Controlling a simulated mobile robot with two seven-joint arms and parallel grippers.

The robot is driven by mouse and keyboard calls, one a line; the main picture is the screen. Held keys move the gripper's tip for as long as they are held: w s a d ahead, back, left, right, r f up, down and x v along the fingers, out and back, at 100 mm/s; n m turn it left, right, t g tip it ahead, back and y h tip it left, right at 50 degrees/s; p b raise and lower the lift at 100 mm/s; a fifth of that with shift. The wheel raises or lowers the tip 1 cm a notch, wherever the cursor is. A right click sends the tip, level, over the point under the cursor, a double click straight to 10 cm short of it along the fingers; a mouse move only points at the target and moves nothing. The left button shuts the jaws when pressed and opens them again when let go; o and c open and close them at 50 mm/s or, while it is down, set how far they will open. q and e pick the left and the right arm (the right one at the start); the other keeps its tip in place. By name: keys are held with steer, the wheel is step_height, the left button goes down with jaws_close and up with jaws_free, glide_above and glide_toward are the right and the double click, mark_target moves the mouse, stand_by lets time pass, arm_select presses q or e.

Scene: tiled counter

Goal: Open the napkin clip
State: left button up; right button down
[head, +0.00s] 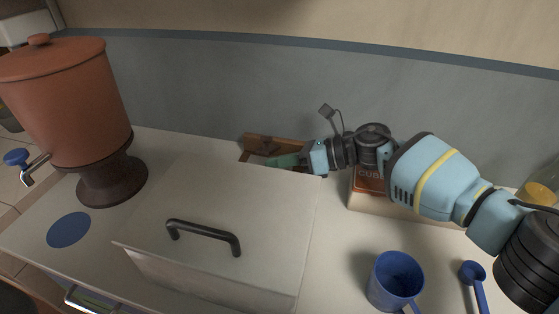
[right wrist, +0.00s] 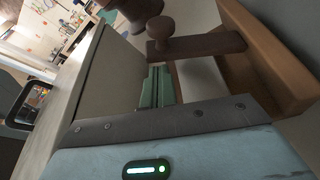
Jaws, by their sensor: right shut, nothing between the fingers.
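The napkin clip seems to be the brown wooden bar with a round knob (right wrist: 200,44) in the right wrist view, lying across a wooden holder (right wrist: 262,50). The wooden holder also shows in the head view (head: 258,139), against the back wall and partly hidden behind a pale box. My right gripper (head: 283,160) reaches in from the right, with its green fingers shut and empty just in front of the holder. In the right wrist view its fingers (right wrist: 156,86) point toward the knob and bar; whether they touch is unclear. My left gripper is not in view.
The pale box (head: 215,207) with a black handle (head: 203,232) stands in front of the holder. A terracotta dispenser (head: 68,100) stands left. A box with orange lettering (head: 367,182) is under my right arm. A blue mug (head: 395,281) and blue scoop (head: 473,272) are front right.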

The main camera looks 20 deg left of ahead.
mark_target(271, 142)
steer(key=shift+w+r+m+g+b, duration=0.3)
steer(key=shift+m+b, duration=0.1)
steer(key=shift+b, duration=0.35)
steer(key=r+m+b, duration=0.1)
steer(key=b, duration=0.1)
steer(key=w+r+m+g+b, duration=0.1)
steer(key=b, duration=0.1)
steer(key=shift+w+y, duration=0.2)
steer(key=shift+y, duration=0.1)
steer(key=shift+w+r+b, duration=0.25)
steer(key=shift+r+b, duration=0.1)
steer(key=shift+b, duration=0.2)
steer(key=shift+w+r, duration=0.1)
steer(key=shift+r, duration=0.2)
